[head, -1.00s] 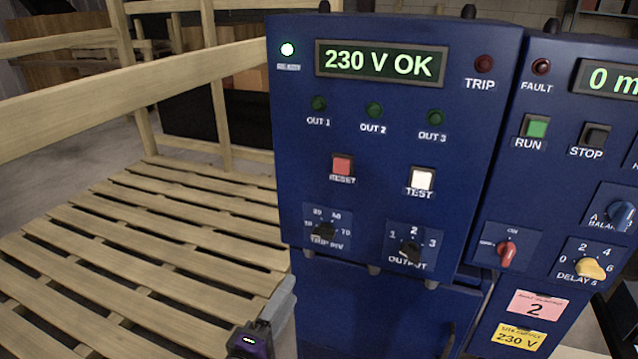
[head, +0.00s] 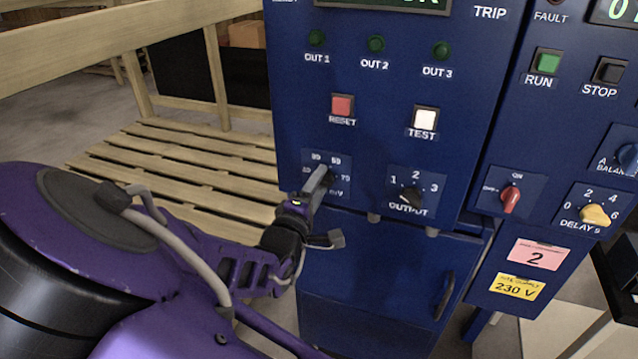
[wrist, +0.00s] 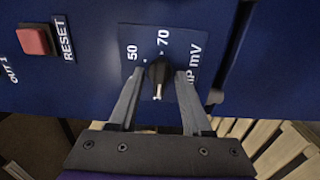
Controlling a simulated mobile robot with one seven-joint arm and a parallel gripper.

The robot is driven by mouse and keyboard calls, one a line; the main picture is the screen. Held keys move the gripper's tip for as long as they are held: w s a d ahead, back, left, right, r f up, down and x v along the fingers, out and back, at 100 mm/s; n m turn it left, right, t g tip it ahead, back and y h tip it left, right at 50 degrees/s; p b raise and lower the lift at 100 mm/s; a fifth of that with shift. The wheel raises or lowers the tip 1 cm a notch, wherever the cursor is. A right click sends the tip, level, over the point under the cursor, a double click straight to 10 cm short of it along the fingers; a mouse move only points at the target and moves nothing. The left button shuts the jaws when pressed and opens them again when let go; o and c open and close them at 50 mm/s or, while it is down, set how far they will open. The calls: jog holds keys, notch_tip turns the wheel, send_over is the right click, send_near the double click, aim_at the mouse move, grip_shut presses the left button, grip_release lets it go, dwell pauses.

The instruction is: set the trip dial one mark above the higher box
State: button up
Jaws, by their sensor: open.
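The trip dial (wrist: 158,74) is a small dark knob with a pale pointer bar on a blue plate of the left cabinet. In the wrist view its pale bar points toward the bottom of the picture; marks 50 and 70 are readable, others are hidden. My gripper (wrist: 160,77) is open, with one finger on each side of the knob; I cannot tell whether they touch it. In the head view my gripper (head: 318,183) covers the dial and part of its plate (head: 342,160).
The output dial (head: 410,195) sits right of the trip dial. The red reset button (head: 342,105) and white test button (head: 425,118) are above. The right cabinet carries a red switch (head: 510,198) and yellow delay knob (head: 595,214). Wooden slats (head: 190,160) lie to the left.

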grip_shut()
